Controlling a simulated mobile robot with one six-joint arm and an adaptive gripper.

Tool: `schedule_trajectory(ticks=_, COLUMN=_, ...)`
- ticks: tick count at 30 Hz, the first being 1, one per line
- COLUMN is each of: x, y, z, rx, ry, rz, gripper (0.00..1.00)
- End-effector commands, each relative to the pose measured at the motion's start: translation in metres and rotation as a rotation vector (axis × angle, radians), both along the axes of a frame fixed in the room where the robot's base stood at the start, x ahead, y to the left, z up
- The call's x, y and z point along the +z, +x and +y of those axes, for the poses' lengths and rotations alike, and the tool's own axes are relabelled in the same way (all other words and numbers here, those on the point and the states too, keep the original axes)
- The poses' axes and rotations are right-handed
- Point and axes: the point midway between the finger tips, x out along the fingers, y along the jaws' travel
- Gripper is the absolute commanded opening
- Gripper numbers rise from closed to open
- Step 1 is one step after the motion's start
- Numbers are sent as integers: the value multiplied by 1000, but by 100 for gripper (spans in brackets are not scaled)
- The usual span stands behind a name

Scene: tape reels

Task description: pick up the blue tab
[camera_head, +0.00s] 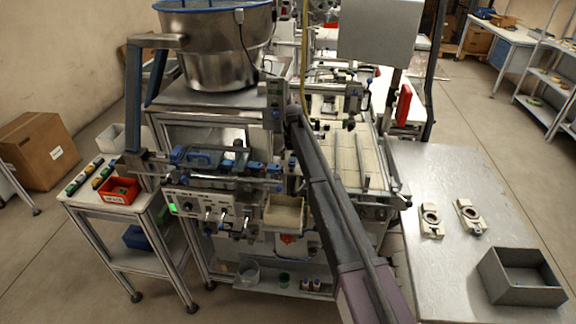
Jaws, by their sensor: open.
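Several small blue parts are in view, and I cannot tell which of them is the blue tab. A blue block (200,157) sits on the rail assembly at the front of the machine. My arm (333,210) rises from the bottom right across the machine's front, and its far end is lost among the machine parts. I cannot make out my gripper's fingers, and I see nothing held.
A steel-topped table (445,275) at right carries two pale fixtures (431,221) (470,216) and a grey open box (520,277). A side table at left holds a red bin (118,191). A metal bowl (220,50) stands above the machine.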

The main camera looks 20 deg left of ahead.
Motion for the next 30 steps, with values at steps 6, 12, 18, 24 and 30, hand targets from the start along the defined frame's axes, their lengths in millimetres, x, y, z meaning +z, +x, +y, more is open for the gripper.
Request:
schedule_trajectory(ticks=6, x=-1, y=0, z=0, rx=0, ry=0, rz=0, gripper=83)
schedule_trajectory(ticks=12, x=-1, y=0, z=0, rx=0, ry=0, rz=0, gripper=83)
schedule_trajectory(ticks=18, x=-1, y=0, z=0, rx=1, ry=0, rz=0, gripper=83)
schedule_trajectory(ticks=24, x=-1, y=0, z=1, rx=1, ry=0, rz=0, gripper=34)
schedule_trajectory(ticks=30, x=-1, y=0, z=1, rx=1, ry=0, rz=0, gripper=24)
